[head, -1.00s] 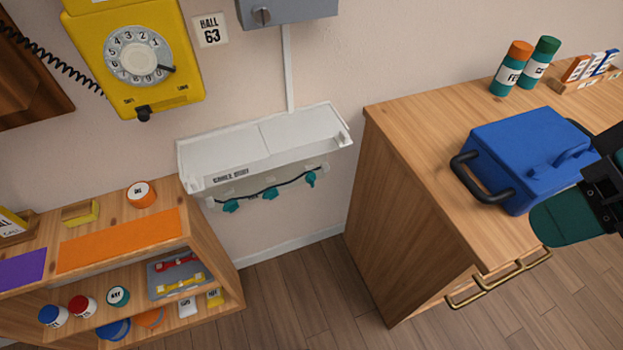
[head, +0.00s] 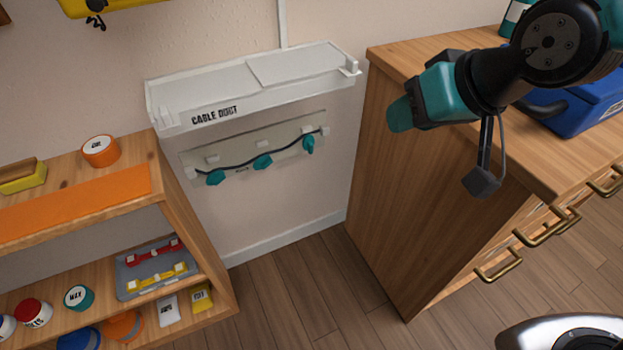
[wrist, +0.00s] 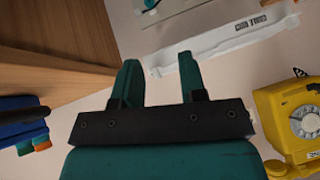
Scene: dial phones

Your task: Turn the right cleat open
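Three teal cleats sit in a row on a pale panel (head: 287,146) low on the wall, with a dark cable running along them. The right cleat (head: 308,145) looks more upright than the middle cleat (head: 263,161) and the left cleat (head: 215,177). My gripper (head: 400,115) is to the right of and above the right cleat in the head view, apart from it, over the counter's left edge. In the wrist view my gripper (wrist: 160,78) has its two teal fingers spread, with nothing between them.
The white cable duct (head: 214,115) juts from the wall above the panel. A wooden counter (head: 400,200) with brass handles stands right, carrying a blue case (head: 575,125). A wooden shelf (head: 185,215) stands left. Floor between them is clear.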

